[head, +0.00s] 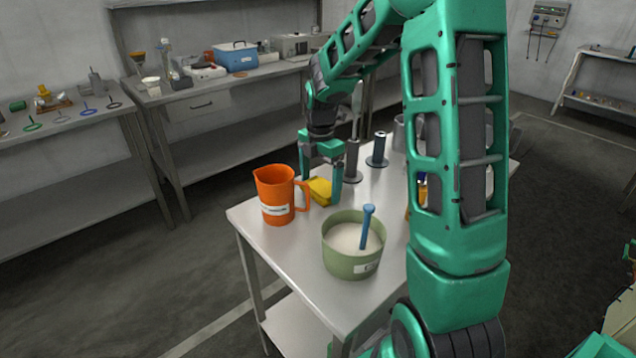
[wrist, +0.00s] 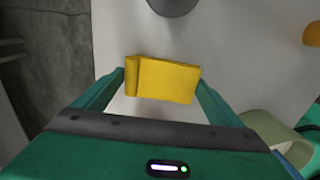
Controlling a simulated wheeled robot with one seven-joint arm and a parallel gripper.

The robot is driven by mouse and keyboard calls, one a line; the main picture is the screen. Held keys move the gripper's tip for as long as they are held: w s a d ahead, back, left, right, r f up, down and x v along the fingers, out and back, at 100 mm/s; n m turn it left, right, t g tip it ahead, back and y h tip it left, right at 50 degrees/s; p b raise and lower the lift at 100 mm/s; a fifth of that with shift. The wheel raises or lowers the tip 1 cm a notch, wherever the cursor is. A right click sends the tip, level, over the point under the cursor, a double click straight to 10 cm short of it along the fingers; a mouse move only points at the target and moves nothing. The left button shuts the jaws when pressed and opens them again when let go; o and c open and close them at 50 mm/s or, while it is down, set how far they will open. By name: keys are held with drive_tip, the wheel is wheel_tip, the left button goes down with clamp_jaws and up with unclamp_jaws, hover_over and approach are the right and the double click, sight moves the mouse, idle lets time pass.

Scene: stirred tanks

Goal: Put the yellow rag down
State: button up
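The yellow rag (head: 320,191) is a folded block between the two fingers of my gripper (head: 320,172), just behind the orange jug. In the wrist view the rag (wrist: 163,80) spans the gap, with a fingertip against each side, so my gripper (wrist: 162,76) looks shut on it. The rag lies slightly askew between the fingers. It is low, at or just above the metal tabletop (head: 300,240); I cannot tell whether its underside touches.
An orange jug (head: 274,195) stands left of the rag. A green pot (head: 352,262) of pale contents with a blue-handled tool (head: 366,226) stands in front. Dark-handled pieces (head: 377,150) stand behind. Bare tabletop shows left of the pot.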

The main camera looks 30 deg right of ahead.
sight(320, 185)
drive_tip(key=shift+o, duration=0.5)
wheel_tip(320, 185, up, 11)
drive_tip(key=shift+w, duration=0.15)
drive_tip(key=shift+f, duration=0.1)
idle(0.5)
